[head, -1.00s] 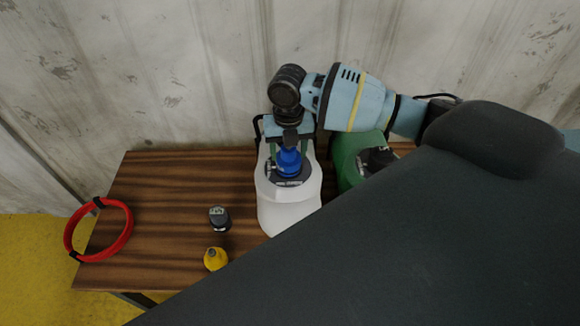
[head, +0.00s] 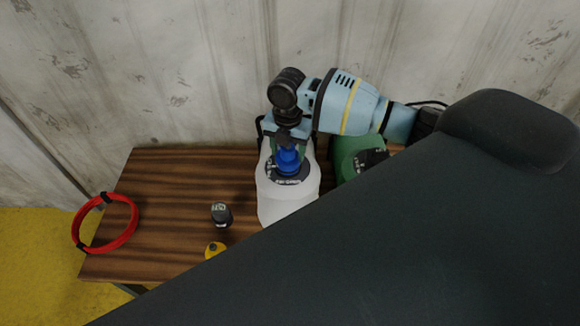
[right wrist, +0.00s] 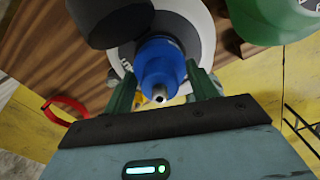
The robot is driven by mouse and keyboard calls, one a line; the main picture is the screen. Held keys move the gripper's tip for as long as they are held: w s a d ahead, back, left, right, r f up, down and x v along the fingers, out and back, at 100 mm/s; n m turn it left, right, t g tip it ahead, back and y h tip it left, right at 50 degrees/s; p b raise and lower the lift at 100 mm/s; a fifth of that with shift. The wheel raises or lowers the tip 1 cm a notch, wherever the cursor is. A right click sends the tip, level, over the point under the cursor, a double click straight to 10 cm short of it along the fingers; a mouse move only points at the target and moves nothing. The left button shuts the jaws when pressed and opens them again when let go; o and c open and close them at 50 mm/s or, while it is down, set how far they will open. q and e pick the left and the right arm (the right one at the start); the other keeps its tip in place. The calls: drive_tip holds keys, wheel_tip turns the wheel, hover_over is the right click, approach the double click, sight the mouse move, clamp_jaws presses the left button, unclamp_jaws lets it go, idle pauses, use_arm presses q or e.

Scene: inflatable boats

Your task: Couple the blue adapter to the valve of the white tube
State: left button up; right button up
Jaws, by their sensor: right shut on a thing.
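The white tube (head: 288,207) stands on the table, with a dark round valve disc (head: 290,179) on its top. My right gripper (head: 288,150) is directly above it, pointing down and shut on the blue adapter (head: 288,162). The adapter is upright over the middle of the disc. I cannot tell whether it touches or sits in the valve. In the right wrist view, the gripper's green fingers (right wrist: 161,90) flank the blue adapter (right wrist: 160,65), with the white tube (right wrist: 204,35) beyond. My left gripper is out of view.
A green tube (head: 348,157) stands close on the right of the white one. A large dark grey shape hides the lower right.

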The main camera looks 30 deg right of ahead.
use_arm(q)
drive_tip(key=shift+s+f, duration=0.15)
use_arm(e)
drive_tip(key=shift+s+a+f+m, duration=0.1)
drive_tip(key=shift+s+f+m, duration=0.15)
drive_tip(key=shift+f+m, duration=0.3)
drive_tip(key=o, duration=1.2)
drive_tip(key=shift+w+r, duration=0.15)
drive_tip(key=shift+r, duration=0.15)
wheel_tip(320, 180, up, 2)
drive_tip(key=shift+w+r, duration=0.1)
drive_tip(key=shift+r, duration=0.1)
wheel_tip(320, 180, up, 4)
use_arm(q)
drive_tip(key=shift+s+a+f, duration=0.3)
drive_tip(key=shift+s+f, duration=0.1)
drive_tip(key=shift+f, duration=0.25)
use_arm(e)
drive_tip(key=shift+r, duration=0.55)
